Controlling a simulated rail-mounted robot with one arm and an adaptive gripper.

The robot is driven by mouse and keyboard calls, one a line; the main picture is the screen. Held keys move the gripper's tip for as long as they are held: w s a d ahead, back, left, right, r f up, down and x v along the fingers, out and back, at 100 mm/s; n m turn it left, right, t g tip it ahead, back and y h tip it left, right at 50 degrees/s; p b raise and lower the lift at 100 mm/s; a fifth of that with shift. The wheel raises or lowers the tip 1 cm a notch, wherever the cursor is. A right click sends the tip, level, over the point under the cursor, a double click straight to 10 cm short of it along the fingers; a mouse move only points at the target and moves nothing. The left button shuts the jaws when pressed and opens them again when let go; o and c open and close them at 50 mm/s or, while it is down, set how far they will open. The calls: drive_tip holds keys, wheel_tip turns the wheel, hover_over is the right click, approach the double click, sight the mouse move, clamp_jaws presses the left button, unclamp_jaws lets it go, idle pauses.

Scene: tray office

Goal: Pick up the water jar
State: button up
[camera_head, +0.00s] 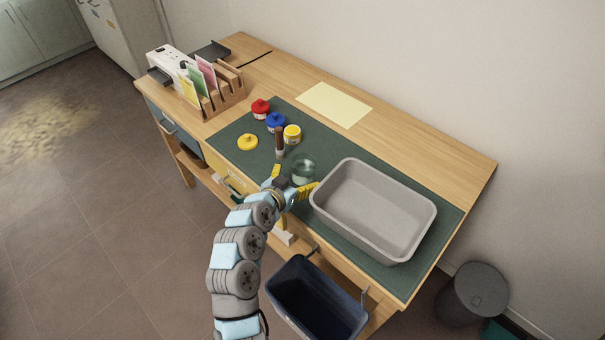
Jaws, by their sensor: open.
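The water jar (303,171) looks like a clear glass jar standing on the dark green mat (333,163), just left of the grey tray. My gripper (294,181) is open, with yellow fingertips on the near side of the jar, one to its left and one to its lower right. The near lower part of the jar is close to or partly behind the gripper. I cannot tell whether a finger touches it. A brown-handled brush or similar tool (279,139) stands just left of the jar.
The grey tray (429,215) stands close to the right. Red (260,109), blue (276,121) and yellow (292,134) pots stand behind left, near a yellow lid (247,142). A wooden rack (229,99) is farther left. A dark bin (318,297) hangs at the desk's front.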

sight(309, 167)
drive_tip(key=shift+b+x, duration=1.05)
drive_tip(key=shift+x, duration=1.6)
drive_tip(key=shift+a+f, duration=0.15)
drive_tip(key=c, duration=1.3)
